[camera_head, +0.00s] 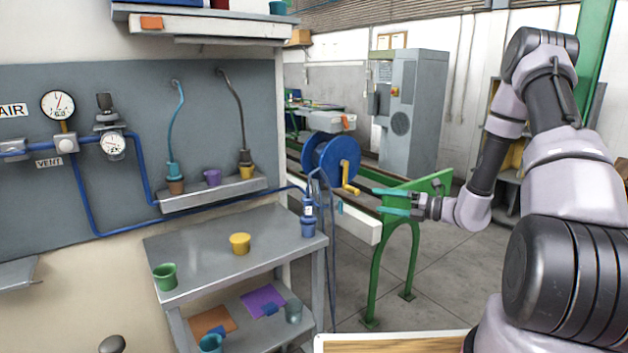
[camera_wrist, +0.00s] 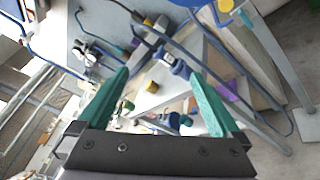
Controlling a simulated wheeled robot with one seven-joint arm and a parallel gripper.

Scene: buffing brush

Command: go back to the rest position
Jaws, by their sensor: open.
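My gripper (camera_head: 374,201) has two teal fingers and is held in the air to the right of the metal table, in front of the green stand. It is open, with nothing between its fingers. In the wrist view, the fingers of my gripper (camera_wrist: 166,92) stand wide apart, with the table and its cups some way beyond them. My arm reaches in from the right side of the head view.
A metal table (camera_head: 200,253) carries a yellow cup (camera_head: 240,243) and a green cup (camera_head: 165,276). A blue hose reel (camera_head: 331,158) and green stand (camera_head: 408,240) are close to my gripper. A wall shelf (camera_head: 213,193) holds cups. Floor at right looks clear.

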